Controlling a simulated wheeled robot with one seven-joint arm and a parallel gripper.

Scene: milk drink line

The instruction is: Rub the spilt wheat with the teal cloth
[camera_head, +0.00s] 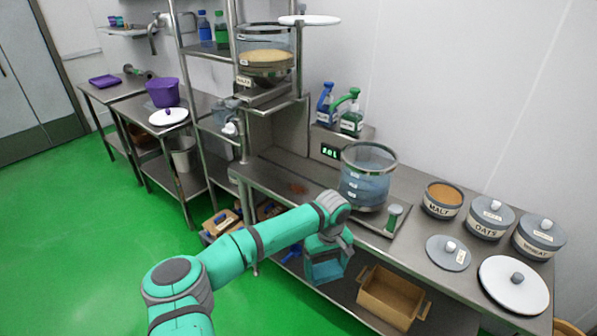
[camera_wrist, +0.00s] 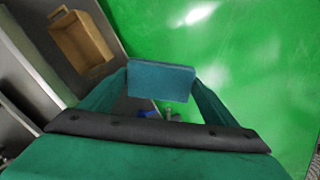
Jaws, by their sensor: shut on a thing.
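The teal cloth (camera_wrist: 161,80) is a flat folded pad held between my two fingers in the wrist view. My gripper (camera_head: 325,266) is shut on it and hangs in front of the steel counter (camera_head: 300,165), apart from its top. In the head view the cloth (camera_head: 325,273) is hard to tell from the teal fingers. A small reddish-brown patch, which looks like the spilt wheat (camera_head: 298,188), lies on the counter left of the large clear vessel. My gripper is to the right of and nearer than this patch. The patch does not show in the wrist view.
The clear vessel (camera_head: 365,178) stands on a scale behind my gripper. An open malt tub (camera_head: 443,199), the oats tub (camera_head: 490,218), the wheat tub (camera_head: 538,236) and loose lids stand on the right. A brown crate (camera_head: 392,297) sits on the lower shelf.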

